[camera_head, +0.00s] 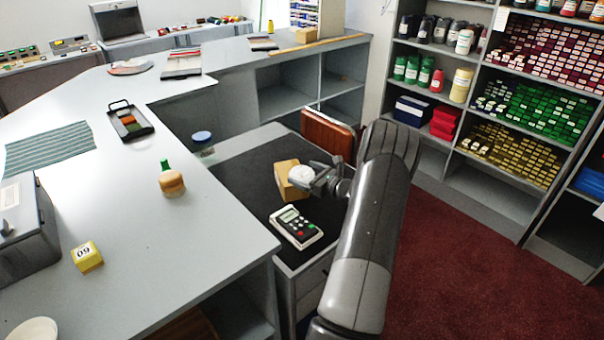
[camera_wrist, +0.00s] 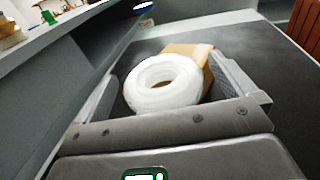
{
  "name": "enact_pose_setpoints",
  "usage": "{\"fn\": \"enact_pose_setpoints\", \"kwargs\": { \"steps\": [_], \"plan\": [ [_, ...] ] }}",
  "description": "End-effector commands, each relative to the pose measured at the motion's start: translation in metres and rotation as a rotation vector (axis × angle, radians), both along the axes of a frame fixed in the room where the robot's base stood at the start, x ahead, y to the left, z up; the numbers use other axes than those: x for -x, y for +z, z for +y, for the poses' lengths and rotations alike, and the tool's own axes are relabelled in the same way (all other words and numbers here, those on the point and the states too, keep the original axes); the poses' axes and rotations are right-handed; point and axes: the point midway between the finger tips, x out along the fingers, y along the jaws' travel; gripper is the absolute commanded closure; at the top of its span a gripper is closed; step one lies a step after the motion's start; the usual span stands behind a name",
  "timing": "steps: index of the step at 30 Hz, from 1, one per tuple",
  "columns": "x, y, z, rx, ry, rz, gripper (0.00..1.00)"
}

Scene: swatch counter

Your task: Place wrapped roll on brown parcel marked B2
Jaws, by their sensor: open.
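The wrapped roll is a white ring, seen in the wrist view (camera_wrist: 140,98) lying between my fingers and in the head view (camera_head: 300,173). It appears to rest on the brown parcel (camera_head: 290,193), which shows behind and under it in the wrist view (camera_wrist: 190,50). No marking on the parcel is legible. My gripper (camera_head: 318,179) is at the roll's right side in the head view. In the wrist view its fingers (camera_wrist: 166,72) are spread on both sides of the roll. Contact between roll and parcel is partly hidden.
The parcel stands on a black-topped lower counter (camera_head: 238,178). A calculator-like device (camera_head: 296,227) lies in front of it. A brown panelled object (camera_head: 327,132) stands behind, and a blue-lidded jar (camera_head: 202,142) is at the back left. The grey counter (camera_head: 190,235) rises on the left.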

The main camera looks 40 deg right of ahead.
Motion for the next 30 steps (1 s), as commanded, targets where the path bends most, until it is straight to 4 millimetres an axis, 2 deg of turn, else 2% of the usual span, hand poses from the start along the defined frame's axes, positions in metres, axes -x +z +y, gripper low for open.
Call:
{"fn": "enact_pose_setpoints", "kwargs": {
  "steps": [6, 12, 18, 23, 26, 29, 30],
  "plan": [
    [0.048, 0.003, -0.010, 0.000, -0.002, 0.000, 0.00],
    [0.084, 0.004, -0.017, 0.000, -0.002, 0.000, 0.00],
    [0.099, 0.005, -0.019, 0.000, 0.001, -0.001, 0.00],
    [0.099, 0.007, -0.017, 0.006, 0.009, 0.001, 0.00],
    [0.091, 0.019, 0.000, 0.044, 0.060, 0.013, 0.00],
    [0.076, 0.041, 0.038, 0.129, 0.168, 0.041, 0.00],
    [0.070, 0.052, 0.058, 0.176, 0.223, 0.054, 0.00]
  ]
}}
